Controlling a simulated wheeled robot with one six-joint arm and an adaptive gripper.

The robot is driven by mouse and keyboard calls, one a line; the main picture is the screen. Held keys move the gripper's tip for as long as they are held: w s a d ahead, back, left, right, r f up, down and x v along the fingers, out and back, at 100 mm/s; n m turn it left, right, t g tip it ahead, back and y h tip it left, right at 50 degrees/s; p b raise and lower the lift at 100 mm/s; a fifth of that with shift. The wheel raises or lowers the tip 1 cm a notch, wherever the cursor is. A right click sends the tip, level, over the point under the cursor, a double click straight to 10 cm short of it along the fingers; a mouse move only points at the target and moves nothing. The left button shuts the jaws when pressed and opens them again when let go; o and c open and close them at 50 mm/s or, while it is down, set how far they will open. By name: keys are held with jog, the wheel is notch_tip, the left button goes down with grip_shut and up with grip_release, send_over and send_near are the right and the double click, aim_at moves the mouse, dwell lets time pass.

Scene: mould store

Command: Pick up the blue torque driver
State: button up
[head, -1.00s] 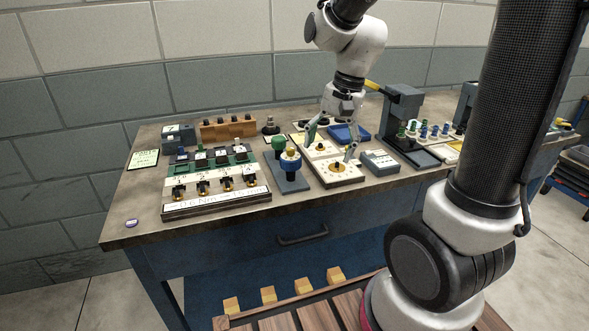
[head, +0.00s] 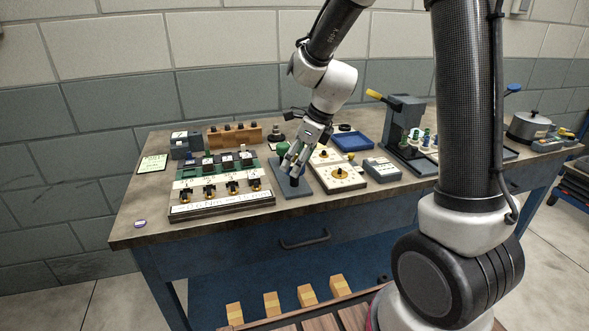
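Two torque drivers share a blue-grey stand (head: 297,190) near the middle of the bench. The green driver (head: 283,148) stands at the back of it, partly behind my gripper. The blue driver's place is at the front of the stand; my gripper (head: 291,169) is right over it and hides its blue handle. Only a dark lower part (head: 294,181) shows below the fingertips. The fingers point down and slightly left. I cannot tell whether they are open around the handle or shut on it.
A fixture board (head: 222,208) with several black-and-gold parts lies left of the stand. A dark press (head: 403,120) stands further right. The bench's front left is mostly clear.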

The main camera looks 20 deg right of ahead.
jog(key=shift+x, duration=1.15)
jog(key=c, duration=1.2)
notch_tip(320, 180, up, 13)
jog(key=shift+r, duration=0.1)
